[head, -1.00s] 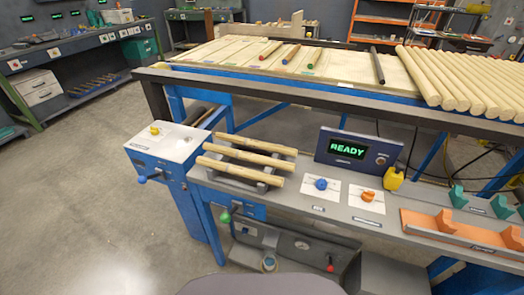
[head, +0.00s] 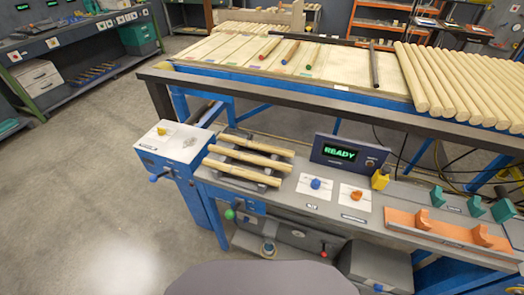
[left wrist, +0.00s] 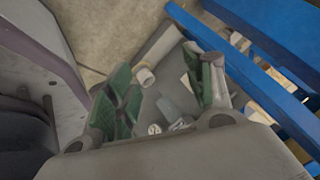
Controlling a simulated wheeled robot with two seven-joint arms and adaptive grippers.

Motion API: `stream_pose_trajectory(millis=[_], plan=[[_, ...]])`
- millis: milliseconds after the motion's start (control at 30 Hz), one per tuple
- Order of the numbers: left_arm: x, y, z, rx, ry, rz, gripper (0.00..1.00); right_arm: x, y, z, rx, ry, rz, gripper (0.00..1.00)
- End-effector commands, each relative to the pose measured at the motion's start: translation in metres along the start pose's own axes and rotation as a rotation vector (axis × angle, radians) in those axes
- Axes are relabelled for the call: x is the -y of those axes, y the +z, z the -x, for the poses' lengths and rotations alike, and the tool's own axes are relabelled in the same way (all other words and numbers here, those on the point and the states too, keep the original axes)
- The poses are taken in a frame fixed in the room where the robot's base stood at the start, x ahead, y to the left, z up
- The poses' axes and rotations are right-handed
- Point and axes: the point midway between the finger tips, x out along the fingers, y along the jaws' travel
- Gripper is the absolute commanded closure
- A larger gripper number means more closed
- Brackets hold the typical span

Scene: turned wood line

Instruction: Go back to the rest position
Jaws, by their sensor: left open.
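My left gripper (left wrist: 165,100) shows in the left wrist view with its two green-padded fingers spread apart and nothing clearly held between them. Below it are a grey surface and some pale rounded parts, too blurred to name. Neither gripper shows in the head view. A grey rounded part of my own body fills the bottom middle of that view. Three turned wood pieces (head: 245,160) lie side by side on a dark rack on the workbench.
The grey workbench (head: 300,205) carries a READY display (head: 340,153), a blue knob (head: 315,183), an orange knob (head: 356,195) and an orange cradle (head: 450,229). Behind stands a table of wooden rods (head: 455,85). Blue rails (left wrist: 265,75) run close to the left gripper. Open floor lies left.

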Motion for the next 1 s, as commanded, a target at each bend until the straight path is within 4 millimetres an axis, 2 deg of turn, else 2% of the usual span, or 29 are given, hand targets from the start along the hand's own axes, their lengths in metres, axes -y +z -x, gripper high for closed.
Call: stream_pose_trajectory(millis=[33, 567, 1000], plan=[[0.0, 0.001, 0.009, 0.017, 0.011, 0.018, 0.47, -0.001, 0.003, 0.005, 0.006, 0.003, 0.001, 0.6], [-0.02, 0.027, 0.068, 0.196, 0.105, 0.212, 0.47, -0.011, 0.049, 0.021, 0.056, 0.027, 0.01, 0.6], [-0.037, 0.048, 0.125, 0.359, 0.164, 0.37, 0.47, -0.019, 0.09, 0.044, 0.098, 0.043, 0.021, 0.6]])
